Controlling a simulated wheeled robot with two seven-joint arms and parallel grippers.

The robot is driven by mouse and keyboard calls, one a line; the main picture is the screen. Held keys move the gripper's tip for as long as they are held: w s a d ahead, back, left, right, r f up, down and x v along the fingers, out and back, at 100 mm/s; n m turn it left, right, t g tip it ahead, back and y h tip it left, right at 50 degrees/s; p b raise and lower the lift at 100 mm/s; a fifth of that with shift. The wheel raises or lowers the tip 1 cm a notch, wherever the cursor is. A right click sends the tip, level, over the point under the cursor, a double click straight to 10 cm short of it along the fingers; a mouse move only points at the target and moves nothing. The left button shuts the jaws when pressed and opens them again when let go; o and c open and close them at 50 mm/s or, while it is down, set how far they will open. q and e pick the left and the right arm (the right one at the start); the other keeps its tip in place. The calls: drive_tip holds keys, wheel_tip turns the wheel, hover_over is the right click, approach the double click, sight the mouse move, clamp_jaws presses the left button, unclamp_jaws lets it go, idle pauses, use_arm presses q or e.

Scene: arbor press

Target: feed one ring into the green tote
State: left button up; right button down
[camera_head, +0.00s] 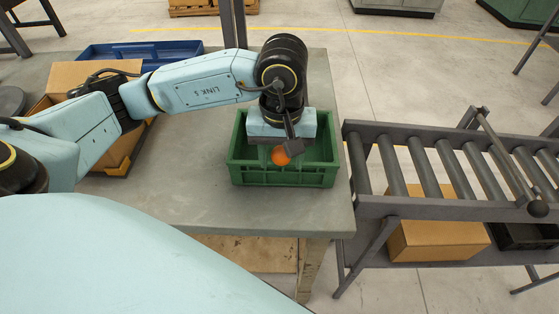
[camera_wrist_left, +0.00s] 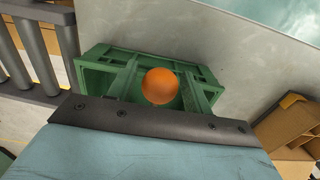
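A green tote (camera_head: 240,172) stands on the grey table near its right edge. It also shows in the left wrist view (camera_wrist_left: 92,72). My left gripper (camera_head: 279,154) points down over the tote. An orange round piece (camera_head: 281,157) is at its fingertips, above or within the tote's opening near the front wall. In the left wrist view the orange piece (camera_wrist_left: 160,86) sits between two greenish finger-like strips that seem to touch its sides. It looks like a smooth ball, and no ring hole shows. The tote's floor is mostly hidden. My right gripper is not in view.
A roller conveyor (camera_head: 455,206) stands right of the table, with a cardboard box (camera_head: 435,240) beneath it. A blue tray (camera_head: 140,52) lies at the table's back left. An open cardboard box (camera_head: 92,72) stands left, under my left arm. The table's front middle is clear.

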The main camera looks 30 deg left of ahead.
use_arm(q)
drive_tip(key=shift+o, duration=1.4)
drive_tip(key=shift+r, duration=0.1)
drive_tip(key=shift+r+p, duration=1.6)
drive_tip(key=shift+r, duration=1.85)
